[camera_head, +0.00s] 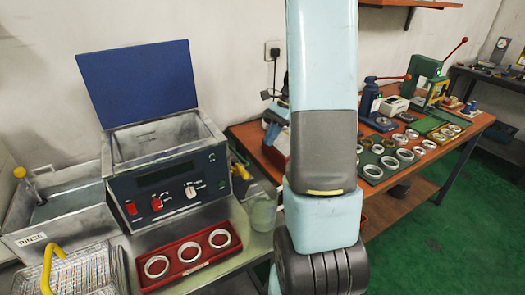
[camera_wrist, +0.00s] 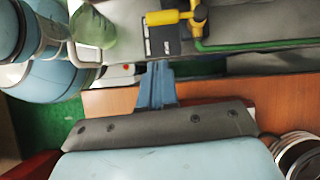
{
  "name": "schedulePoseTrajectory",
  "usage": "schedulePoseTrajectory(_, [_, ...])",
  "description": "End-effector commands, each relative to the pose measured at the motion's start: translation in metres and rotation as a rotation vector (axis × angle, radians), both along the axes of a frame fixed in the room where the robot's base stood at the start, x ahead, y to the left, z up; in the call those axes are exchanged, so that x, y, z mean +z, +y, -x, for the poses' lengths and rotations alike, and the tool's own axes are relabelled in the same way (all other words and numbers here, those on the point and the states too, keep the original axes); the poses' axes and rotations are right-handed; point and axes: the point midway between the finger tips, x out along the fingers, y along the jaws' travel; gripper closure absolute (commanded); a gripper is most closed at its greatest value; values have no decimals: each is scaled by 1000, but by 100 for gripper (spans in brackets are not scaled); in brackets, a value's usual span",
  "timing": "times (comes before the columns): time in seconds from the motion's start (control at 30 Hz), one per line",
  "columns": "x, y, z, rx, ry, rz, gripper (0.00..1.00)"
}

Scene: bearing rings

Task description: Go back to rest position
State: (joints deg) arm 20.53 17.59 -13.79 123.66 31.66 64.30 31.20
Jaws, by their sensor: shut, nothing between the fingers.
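My gripper (camera_wrist: 157,84) shows in the wrist view as blue fingers close together, reaching out from a grey bolted plate and a light-blue body. They are shut with nothing between them. An orange-brown wooden surface lies behind them. Three bearing rings (camera_head: 157,266) sit in a red tray (camera_head: 205,260) on the metal bench in front of the ultrasonic cleaner (camera_head: 168,180), whose blue lid is raised.
A rinse tank (camera_head: 60,205) and a wire basket (camera_head: 72,272) with a yellow handle stand at the left. A translucent greenish beaker (camera_head: 263,212) is beside my arm. At the right, a wooden table (camera_head: 408,208) carries several rings, presses and trays. Green floor is clear at the far right.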

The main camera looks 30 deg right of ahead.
Motion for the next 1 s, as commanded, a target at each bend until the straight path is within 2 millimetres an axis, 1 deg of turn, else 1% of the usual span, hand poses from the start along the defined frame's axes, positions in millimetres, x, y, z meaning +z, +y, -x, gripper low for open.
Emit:
schedulePoseTrajectory(0.03, [7,-4,0,0,-2,2,100])
schedulePoseTrajectory(0.1, [13,-8,-1,2,-3,2,100])
schedulePoseTrajectory(0.2, [19,-11,0,3,-1,1,100])
schedulePoseTrajectory(0.47, [24,-13,0,4,0,0,100])
schedulePoseTrajectory(0.57, [27,-9,0,18,-11,6,100])
schedulePoseTrajectory(0.67, [37,-2,3,60,-38,24,100])
schedulePoseTrajectory(0.77, [53,12,9,130,-86,54,100])
schedulePoseTrajectory(1.0, [90,45,28,323,-208,140,100])
